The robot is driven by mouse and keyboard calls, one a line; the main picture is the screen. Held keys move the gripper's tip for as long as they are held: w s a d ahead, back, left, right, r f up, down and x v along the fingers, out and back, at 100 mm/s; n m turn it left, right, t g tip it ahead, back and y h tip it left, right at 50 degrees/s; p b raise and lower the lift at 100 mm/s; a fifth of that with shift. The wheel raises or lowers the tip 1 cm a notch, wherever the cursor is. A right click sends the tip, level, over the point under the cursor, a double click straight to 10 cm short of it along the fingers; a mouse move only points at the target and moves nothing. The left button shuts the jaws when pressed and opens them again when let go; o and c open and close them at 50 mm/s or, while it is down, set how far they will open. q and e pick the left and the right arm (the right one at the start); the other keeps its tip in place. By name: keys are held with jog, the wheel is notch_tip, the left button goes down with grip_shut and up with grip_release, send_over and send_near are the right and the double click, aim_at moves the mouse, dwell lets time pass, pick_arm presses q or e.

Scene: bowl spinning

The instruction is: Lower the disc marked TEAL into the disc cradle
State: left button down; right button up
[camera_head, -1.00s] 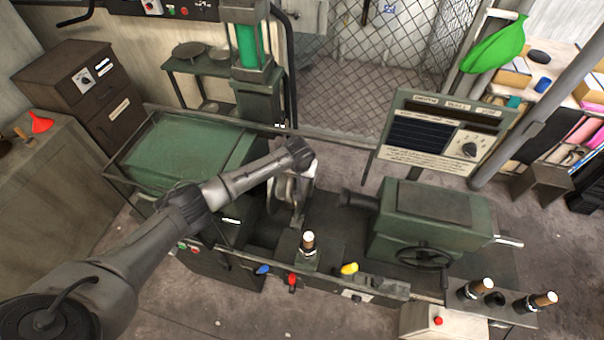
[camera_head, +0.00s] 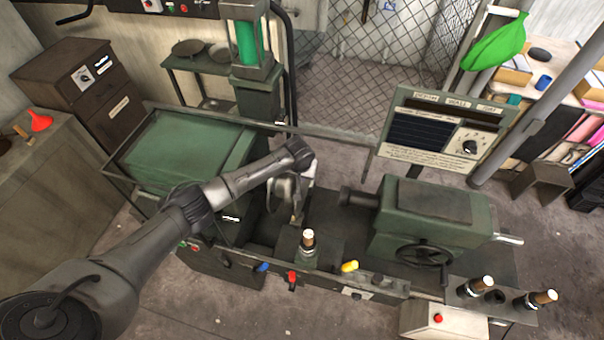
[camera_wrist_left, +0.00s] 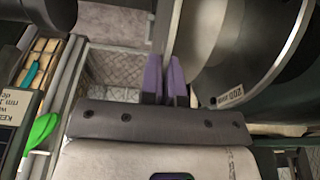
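My left arm reaches from the left over the green spinning machine, its wrist (camera_head: 300,155) beside a pale metal disc shape (camera_head: 284,192) at the headstock. In the left wrist view, my left gripper's purple fingers (camera_wrist_left: 166,76) are close together with a thin, edge-on disc rim (camera_wrist_left: 168,28) between them. A large round metal face (camera_wrist_left: 255,75) with a small label starting "200" lies just right of the fingers. I cannot tell whether it is a separate piece. No TEAL marking is legible. I cannot make out the disc cradle with certainty. My right gripper is not in view.
The tailstock (camera_head: 430,215) with its handwheel stands right of my wrist. A wooden-handled post (camera_head: 308,240) rises from the machine bed in front. A sign board (camera_head: 445,130) stands behind. More wooden handles (camera_head: 540,298) are at the lower right.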

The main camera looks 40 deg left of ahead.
pick_arm(q)
jog(key=shift+f, duration=0.15)
jog(key=c, duration=1.3)
grip_release()
jog(key=shift+o, duration=0.2)
jog(key=v, duration=1.3)
jog(key=shift+r+b, duration=0.35)
jog(key=shift+r, duration=0.05)
